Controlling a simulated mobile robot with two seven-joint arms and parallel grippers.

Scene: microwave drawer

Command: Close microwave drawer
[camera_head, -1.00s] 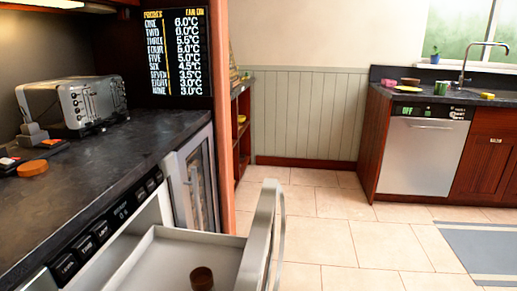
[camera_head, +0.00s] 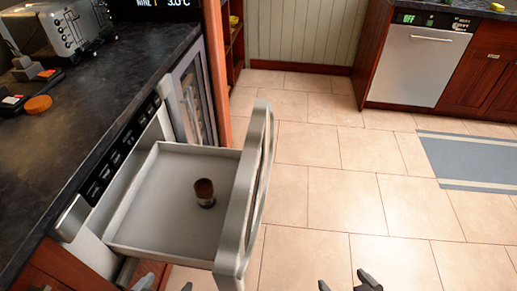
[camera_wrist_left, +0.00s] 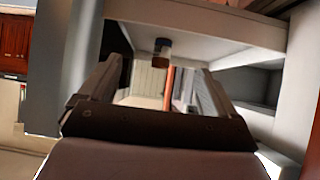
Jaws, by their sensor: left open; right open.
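The microwave drawer (camera_head: 150,215) stands pulled open in the head view, its light tray out from under the counter. Its silver front panel with a curved handle (camera_head: 262,165) is at the right end of the tray. A small brown jar (camera_head: 204,193) stands inside the tray; a jar also shows in the left wrist view (camera_wrist_left: 162,47). My left gripper (camera_head: 165,286) is open at the bottom edge, just below the drawer. Its open fingers (camera_wrist_left: 153,90) show empty in the left wrist view. My right gripper (camera_head: 345,284) is open and empty at the bottom, right of the drawer front.
A dark counter (camera_head: 75,120) runs above the drawer on the left, with a toaster (camera_head: 62,30) and an orange disc (camera_head: 38,104) on it. The tiled floor (camera_head: 330,205) right of the drawer is clear. A dishwasher (camera_head: 412,65) and blue-grey rug (camera_head: 470,160) are farther off.

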